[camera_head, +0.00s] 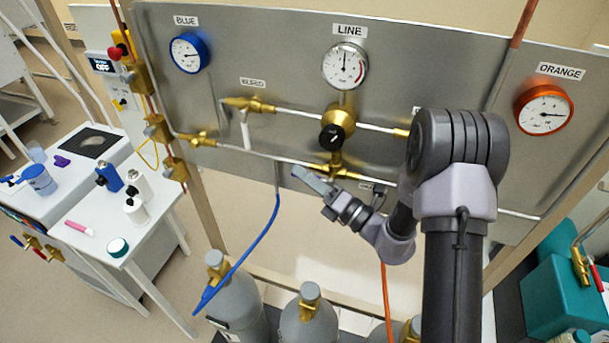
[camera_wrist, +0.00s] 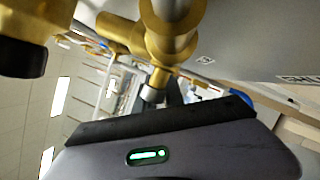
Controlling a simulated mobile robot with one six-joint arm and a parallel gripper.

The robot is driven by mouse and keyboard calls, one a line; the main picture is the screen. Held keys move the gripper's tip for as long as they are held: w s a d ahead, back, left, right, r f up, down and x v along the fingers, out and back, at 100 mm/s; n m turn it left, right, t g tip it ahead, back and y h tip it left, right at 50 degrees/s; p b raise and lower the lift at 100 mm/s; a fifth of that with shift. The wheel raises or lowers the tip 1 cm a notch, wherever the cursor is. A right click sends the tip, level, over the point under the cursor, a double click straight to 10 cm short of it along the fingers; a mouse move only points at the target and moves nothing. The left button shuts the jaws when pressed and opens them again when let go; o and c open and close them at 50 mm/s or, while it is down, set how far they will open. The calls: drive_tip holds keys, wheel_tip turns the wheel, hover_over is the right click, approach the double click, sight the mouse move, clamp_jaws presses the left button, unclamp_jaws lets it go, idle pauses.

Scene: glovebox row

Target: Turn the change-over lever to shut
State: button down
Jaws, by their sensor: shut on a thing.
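The panel carries a brass change-over valve (camera_head: 335,171) below the black-knobbed regulator (camera_head: 335,127). My gripper (camera_head: 305,177) reaches the panel just left of and below this valve and is shut on its lever. The lever is mostly hidden by the jaws in the head view. In the wrist view, a brass valve body (camera_wrist: 165,40) fills the top, and a short stem with a grey end (camera_wrist: 153,94) runs from it down to my dark gripper (camera_wrist: 165,118). I cannot tell the lever's exact angle.
The LINE gauge (camera_head: 345,66) sits above, with the BLUE gauge (camera_head: 189,53) left and the ORANGE gauge (camera_head: 543,109) right. A bleed valve (camera_head: 248,104) and thin pipes are close by. A blue hose (camera_head: 250,250) and grey cylinders (camera_head: 309,320) are below.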

drive_tip(key=shift+r+p, duration=0.1)
drive_tip(key=shift+p, duration=0.9)
drive_tip(key=shift+n+g+h+p, duration=0.3)
drive_tip(key=shift+h+p, duration=0.1)
drive_tip(key=shift+p, duration=0.4)
drive_tip(key=p, duration=0.1)
drive_tip(key=g+h+p, duration=0.1)
drive_tip(key=p, duration=0.1)
drive_tip(key=shift+d+f, duration=0.1)
drive_tip(key=shift+f, duration=0.15)
drive_tip(key=shift+s+d+f+n+g+h+p, duration=0.2)
drive_tip(key=shift+d+f+n+g+h+p, duration=0.25)
drive_tip(key=shift+f+g+h+p, duration=1.05)
drive_tip(key=shift+s+d+f+n+g+h+p, duration=0.15)
drive_tip(key=shift+d+n+h+p, duration=0.55)
drive_tip(key=shift+p, duration=1.6)
drive_tip(key=shift+s+d+f+n+g+h+p, duration=0.2)
drive_tip(key=shift+f+g+h+p, duration=0.65)
drive_tip(key=shift+h+p, duration=0.85)
